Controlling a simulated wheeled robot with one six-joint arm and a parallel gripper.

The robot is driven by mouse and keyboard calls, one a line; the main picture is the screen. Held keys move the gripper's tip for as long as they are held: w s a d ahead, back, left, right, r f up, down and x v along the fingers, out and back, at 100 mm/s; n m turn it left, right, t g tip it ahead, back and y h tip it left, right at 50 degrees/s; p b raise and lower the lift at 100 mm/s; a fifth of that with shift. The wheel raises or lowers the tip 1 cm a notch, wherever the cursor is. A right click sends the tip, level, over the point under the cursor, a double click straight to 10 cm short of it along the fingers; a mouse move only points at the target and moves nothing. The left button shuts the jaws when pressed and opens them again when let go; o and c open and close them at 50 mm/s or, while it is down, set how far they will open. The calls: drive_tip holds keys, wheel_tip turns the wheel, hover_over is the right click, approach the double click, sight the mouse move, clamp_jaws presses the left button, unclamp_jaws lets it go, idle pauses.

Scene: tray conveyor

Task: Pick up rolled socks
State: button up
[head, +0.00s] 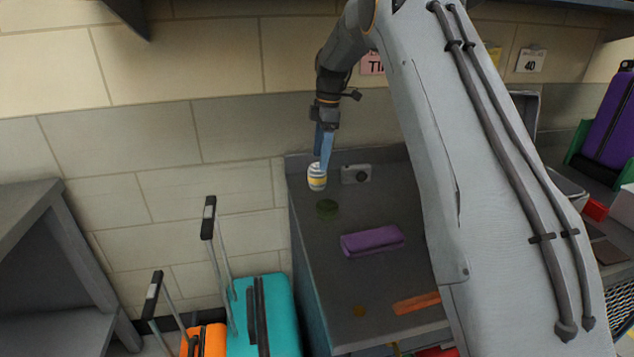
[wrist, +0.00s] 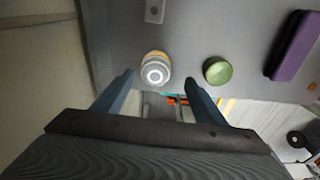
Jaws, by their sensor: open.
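The rolled socks (head: 317,182), a small roll striped white, yellow and grey, stand at the far left of the grey counter (head: 310,255). In the wrist view the socks (wrist: 156,70) show a pale spiral end, close to the fingertips and roughly midway between them. My gripper (head: 325,155) points down with its blue fingers just above or around the socks in the head view; I cannot tell whether they touch. In the wrist view my gripper (wrist: 158,79) has its fingers spread apart with nothing clamped between them.
A grey camera (head: 350,176) lies right beside the socks. A dark green round item (head: 327,209) and a purple case (head: 372,241) lie nearer. An orange item (head: 416,302) is at the front. Teal (head: 283,318) and orange (head: 207,341) suitcases stand left of the counter.

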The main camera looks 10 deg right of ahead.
sight(317, 174)
drive_tip(key=shift+w+f, duration=0.2)
drive_tip(key=shift+w, duration=0.1)
drive_tip(key=shift+f, duration=0.25)
drive_tip(key=shift+w+a+f+p, duration=0.15)
drive_tip(key=shift+f+p, duration=0.2)
drive_tip(key=shift+f, duration=0.8)
drive_tip(key=shift+s+a+f+p, duration=0.15)
drive_tip(key=shift+f+p, duration=0.25)
drive_tip(key=shift+f, duration=0.8)
drive_tip(key=shift+w+a+f+p, duration=0.15)
drive_tip(key=shift+f+p, duration=0.2)
drive_tip(key=shift+f, duration=0.8)
drive_tip(key=c, duration=1.1)
